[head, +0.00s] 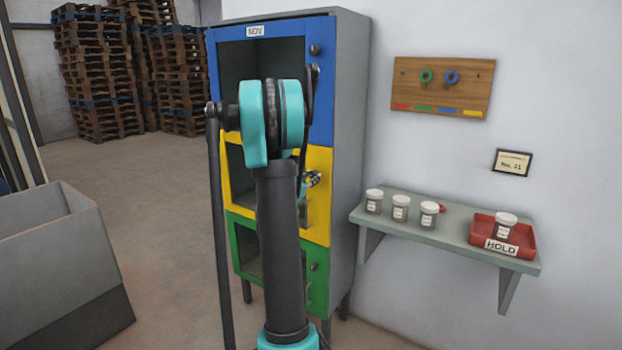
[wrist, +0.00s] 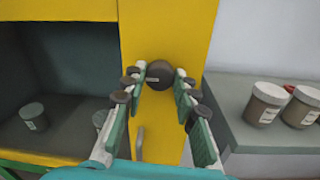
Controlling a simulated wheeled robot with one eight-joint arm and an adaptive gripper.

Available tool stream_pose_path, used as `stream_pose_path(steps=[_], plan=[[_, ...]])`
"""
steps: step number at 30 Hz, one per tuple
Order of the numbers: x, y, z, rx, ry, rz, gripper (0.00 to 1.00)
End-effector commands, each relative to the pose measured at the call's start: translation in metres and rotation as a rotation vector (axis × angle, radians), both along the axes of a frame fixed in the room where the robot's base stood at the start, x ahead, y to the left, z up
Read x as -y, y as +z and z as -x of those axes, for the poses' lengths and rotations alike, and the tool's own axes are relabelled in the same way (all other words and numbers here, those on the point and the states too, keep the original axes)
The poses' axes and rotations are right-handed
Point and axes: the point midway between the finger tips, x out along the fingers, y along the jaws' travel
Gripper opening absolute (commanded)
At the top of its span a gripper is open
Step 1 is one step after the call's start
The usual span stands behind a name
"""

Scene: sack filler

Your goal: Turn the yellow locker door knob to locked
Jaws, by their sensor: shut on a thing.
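The yellow locker door (head: 320,222) is the middle door of a tall grey cabinet and looks closed. In the wrist view the yellow door panel (wrist: 195,30) fills the upper middle. Its dark round knob (wrist: 159,75) sits between the fingertips of my gripper (wrist: 161,78). My gripper is shut on this knob, one finger on each side. A small light mark shows on the knob's face, roughly level; I cannot read whether it stands at locked. A door handle (wrist: 139,143) is below the knob. In the head view my arm hides much of the door.
The blue door (head: 322,100) is above and the green door (head: 318,290) below. A wall shelf (head: 460,243) with several jars and a red HOLD tray (head: 530,248) stands right. A grey bin (head: 50,250) is left; floor between is clear.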

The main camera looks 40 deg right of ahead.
Motion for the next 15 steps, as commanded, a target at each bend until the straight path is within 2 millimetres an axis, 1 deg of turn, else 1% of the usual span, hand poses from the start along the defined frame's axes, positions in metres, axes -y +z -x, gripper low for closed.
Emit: stream_pose_path(steps=[8,15], plan=[[0.0,-0.0001,0.0001,0.039,0.0,-0.016,0.0],[0.0001,-0.0005,-0.0001,0.17,0.0,-0.071,0.0]])
